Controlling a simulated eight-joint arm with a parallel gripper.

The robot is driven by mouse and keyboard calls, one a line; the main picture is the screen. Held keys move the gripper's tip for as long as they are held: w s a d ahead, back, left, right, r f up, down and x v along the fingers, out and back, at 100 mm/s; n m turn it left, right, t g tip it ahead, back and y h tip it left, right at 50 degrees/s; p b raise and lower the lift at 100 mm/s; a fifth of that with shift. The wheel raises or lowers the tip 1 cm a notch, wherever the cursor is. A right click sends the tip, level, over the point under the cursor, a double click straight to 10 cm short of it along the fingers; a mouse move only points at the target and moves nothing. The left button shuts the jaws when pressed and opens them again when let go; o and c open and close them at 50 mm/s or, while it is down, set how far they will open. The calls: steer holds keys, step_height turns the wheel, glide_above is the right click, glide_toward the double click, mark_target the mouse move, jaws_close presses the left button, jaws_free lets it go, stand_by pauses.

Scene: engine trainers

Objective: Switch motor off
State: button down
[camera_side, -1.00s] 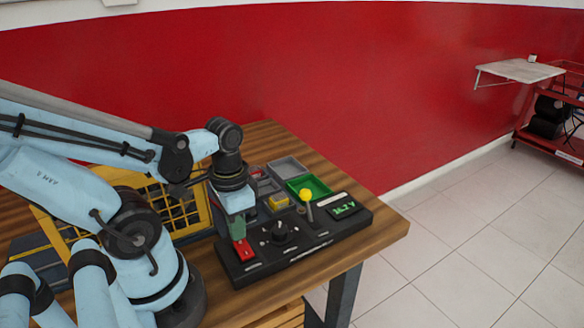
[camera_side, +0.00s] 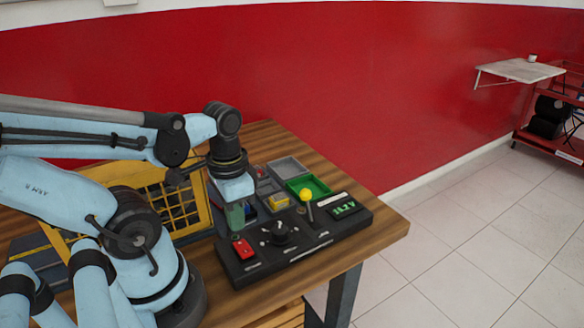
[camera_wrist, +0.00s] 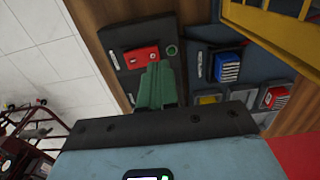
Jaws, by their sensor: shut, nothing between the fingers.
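A black control panel (camera_side: 285,261) lies on the wooden table. A red rocker switch (camera_side: 243,249) sits at its left end, and it also shows in the wrist view (camera_wrist: 141,57). My gripper (camera_side: 236,224) has green fingers, shut and empty, pointing down just above and behind the red switch, seemingly apart from it. In the wrist view the fingertips (camera_wrist: 158,68) are beside the switch's lower right. Also on the panel are a black knob (camera_side: 280,232), a lever with a yellow ball (camera_side: 305,195) and a lit green display (camera_side: 344,209) whose digits I cannot read surely.
A yellow mesh guard (camera_side: 176,206) stands to the left of my gripper. Behind the panel are a grey tray (camera_side: 287,168), a green tray (camera_side: 309,186) and a yellow block (camera_side: 278,201). The table's bare right part (camera_side: 376,232) is clear.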

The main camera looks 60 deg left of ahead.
steer(key=shift+r, duration=1.85)
steer(key=w+t, duration=0.1)
steer(key=w, duration=0.1)
steer(key=w+d+t, duration=0.1)
steer(key=w, duration=0.1)
steer(key=w+t, duration=0.1)
steer(key=w, duration=0.1)
steer(key=shift+w+d+r+t, duration=0.25)
steer(key=shift+w+d+t, duration=0.1)
steer(key=shift+d+t, duration=0.05)
steer(key=w+d+r+t, duration=0.2)
steer(key=w+t, duration=0.1)
steer(key=w, duration=0.2)
steer(key=shift+d, duration=0.35)
steer(key=c, duration=1.8)
jaws_free()
steer(key=shift+w, duration=0.1)
